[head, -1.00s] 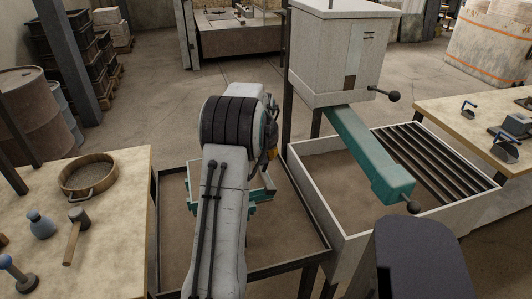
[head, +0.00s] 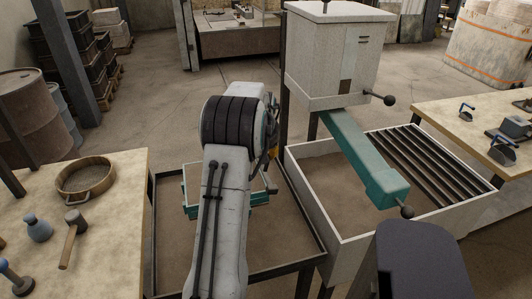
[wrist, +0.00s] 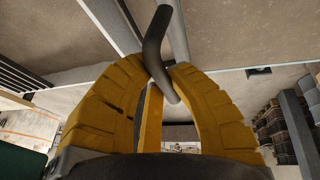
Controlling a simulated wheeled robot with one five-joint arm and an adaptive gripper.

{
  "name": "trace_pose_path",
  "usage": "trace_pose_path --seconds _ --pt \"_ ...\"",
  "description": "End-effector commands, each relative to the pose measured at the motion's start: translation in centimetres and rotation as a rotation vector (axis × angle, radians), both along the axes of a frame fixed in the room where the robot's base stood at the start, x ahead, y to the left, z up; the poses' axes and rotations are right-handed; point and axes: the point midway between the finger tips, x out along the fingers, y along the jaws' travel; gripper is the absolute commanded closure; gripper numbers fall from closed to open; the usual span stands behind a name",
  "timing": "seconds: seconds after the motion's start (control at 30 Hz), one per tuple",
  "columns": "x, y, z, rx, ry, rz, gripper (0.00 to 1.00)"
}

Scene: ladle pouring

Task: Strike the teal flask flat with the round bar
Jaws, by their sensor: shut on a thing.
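The teal flask (head: 260,199) sits over the dark-framed sand tray, partly hidden behind my arm in the head view. Its top looks pale and level where it shows. My gripper (wrist: 158,75) is shut on a dark bent rod (wrist: 154,42), which seems to be the round bar or its handle. The rod crosses between the yellow fingers in the wrist view. In the head view my arm hides most of the gripper and bar, so I cannot tell whether the bar touches the flask.
A teal chute (head: 360,160) and grey hopper (head: 338,55) stand close on the right, above a pale box with a grate (head: 430,165). Another table stands far right.

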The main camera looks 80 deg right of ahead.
Motion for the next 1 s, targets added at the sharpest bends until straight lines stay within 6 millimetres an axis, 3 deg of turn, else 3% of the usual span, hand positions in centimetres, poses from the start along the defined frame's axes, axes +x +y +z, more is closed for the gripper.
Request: trace_pose_path --seconds 0.03,0.53,1.0 --pt "0.0 -0.1 1.0 -0.004 0.000 0.000 1.00" --pt "0.0 -0.1 5.3 -0.005 -0.001 0.000 1.00" --pt "0.0 -0.1 5.7 -0.004 0.000 0.000 1.00"
